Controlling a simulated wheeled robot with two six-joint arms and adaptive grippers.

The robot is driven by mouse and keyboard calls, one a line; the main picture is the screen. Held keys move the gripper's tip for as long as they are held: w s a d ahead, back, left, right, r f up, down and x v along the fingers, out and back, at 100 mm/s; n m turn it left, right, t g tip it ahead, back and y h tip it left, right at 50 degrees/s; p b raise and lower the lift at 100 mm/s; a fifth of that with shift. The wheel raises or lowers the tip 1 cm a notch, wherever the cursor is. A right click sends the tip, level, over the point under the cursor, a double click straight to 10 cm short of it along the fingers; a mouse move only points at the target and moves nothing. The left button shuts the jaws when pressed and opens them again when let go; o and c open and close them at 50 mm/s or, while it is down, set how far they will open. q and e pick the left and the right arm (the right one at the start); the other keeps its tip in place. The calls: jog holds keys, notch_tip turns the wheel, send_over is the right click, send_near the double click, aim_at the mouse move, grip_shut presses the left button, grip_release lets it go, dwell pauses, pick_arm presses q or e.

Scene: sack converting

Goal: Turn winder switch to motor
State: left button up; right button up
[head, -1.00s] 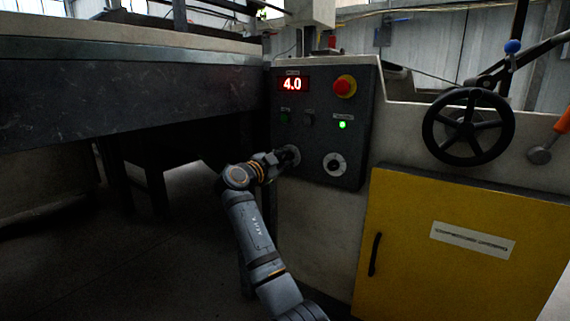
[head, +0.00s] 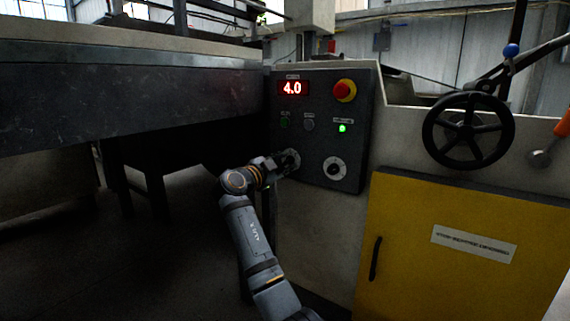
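A dark control panel (head: 358,118) is on the front of the machine. It carries a round selector knob on a pale dial (head: 335,168) at its lower right. My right gripper (head: 290,161) is at the panel's lower left, left of that dial. The gripper covers the spot where another control may sit, and its fingertips are small and dark, so I cannot tell whether they are open or shut on something. The switch labels are too small to read. My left gripper is not in view.
The panel also has a red display reading 4.0 (head: 292,88), a red and yellow stop button (head: 344,91) and a lit green lamp (head: 342,128). A black handwheel (head: 467,129) and a yellow door (head: 440,260) are to the right. A long dark table (head: 120,100) is at the left.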

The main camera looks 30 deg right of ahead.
jog(key=v, duration=1.1)
jog(key=shift+a, duration=0.2)
jog(key=shift+s+f, duration=0.1)
